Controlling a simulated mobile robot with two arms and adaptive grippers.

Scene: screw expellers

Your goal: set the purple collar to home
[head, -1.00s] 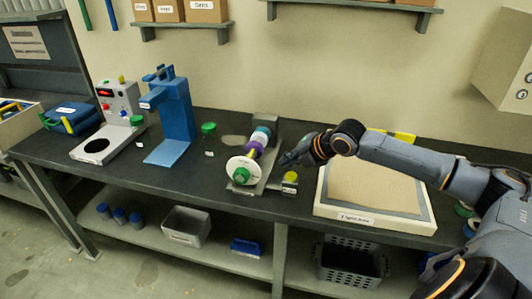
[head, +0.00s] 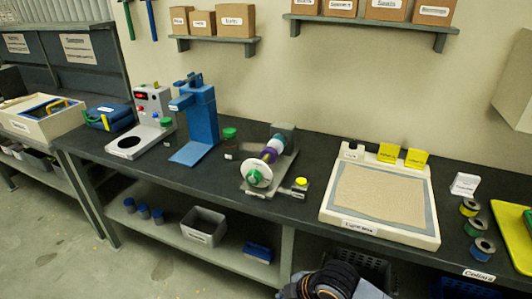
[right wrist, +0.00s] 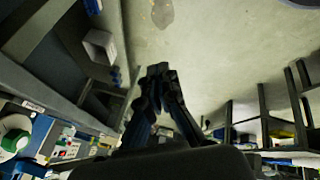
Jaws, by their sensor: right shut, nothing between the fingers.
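The purple collar (head: 269,155) sits on the shaft of the small screw expeller (head: 283,160) on the bench in the head view. A white disc (head: 257,165) with a green knob (head: 255,178) is in front of it, and a pale collar is behind it. The collar's exact setting is too small to read. My right gripper (right wrist: 158,70) shows in the right wrist view, shut and empty, over the floor and away from the expeller. In the head view, part of my right arm shows at the bottom edge. My left gripper is not in view.
A yellow-topped block (head: 299,187) stands right of the expeller. A light tray (head: 380,232) lies further right, with several ring-like collars (head: 475,227) beyond it. A blue press (head: 195,125) and a grey control unit (head: 150,105) stand left. Shelves hang above.

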